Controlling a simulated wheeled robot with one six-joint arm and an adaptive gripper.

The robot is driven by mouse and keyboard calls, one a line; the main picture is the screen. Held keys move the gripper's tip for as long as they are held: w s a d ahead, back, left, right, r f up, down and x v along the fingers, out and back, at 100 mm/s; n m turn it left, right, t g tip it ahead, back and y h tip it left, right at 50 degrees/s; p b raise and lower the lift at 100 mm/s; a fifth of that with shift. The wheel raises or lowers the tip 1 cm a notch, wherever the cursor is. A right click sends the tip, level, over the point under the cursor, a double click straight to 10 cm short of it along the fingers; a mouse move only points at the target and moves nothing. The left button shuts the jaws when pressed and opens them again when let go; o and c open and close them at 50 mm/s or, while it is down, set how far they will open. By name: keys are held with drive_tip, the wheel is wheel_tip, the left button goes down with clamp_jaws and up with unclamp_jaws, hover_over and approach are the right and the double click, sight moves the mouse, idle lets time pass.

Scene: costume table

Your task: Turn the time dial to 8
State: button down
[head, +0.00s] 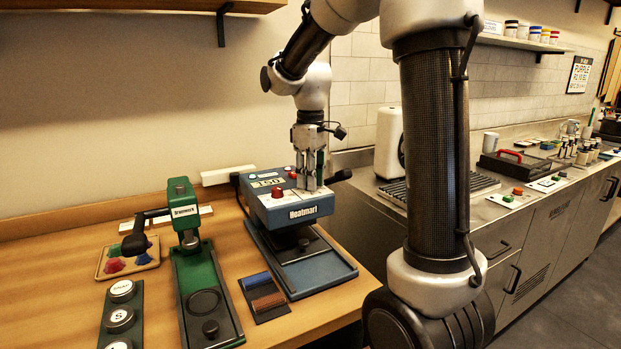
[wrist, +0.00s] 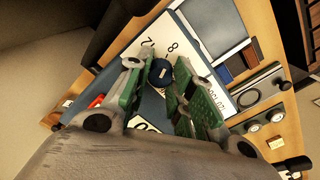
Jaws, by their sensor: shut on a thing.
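The blue heat press (head: 262,216), labelled Heatmarl, stands on the wooden table. A display (head: 267,183) and small knobs are on its top. My gripper (head: 309,187) points down over the right part of that top. In the wrist view my gripper (wrist: 167,85) has its fingers on either side of a round dark blue knob, the time dial (wrist: 161,72), and is shut on it. A white scale plate (wrist: 172,44) with an 8 and other figures lies around the dial. In the head view the fingers hide the dial.
A green press (head: 190,240) stands left of the blue one, with a blue and a brown bar (head: 262,290) between them. Round stamps (head: 120,318) and a tray of colours (head: 127,258) lie further left. A steel counter (head: 500,205) is at right.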

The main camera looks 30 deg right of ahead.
drive_tip(key=c, duration=1.2)
unclamp_jaws()
drive_tip(key=shift+r, duration=0.1)
wheel_tip(320, 180, up, 12)
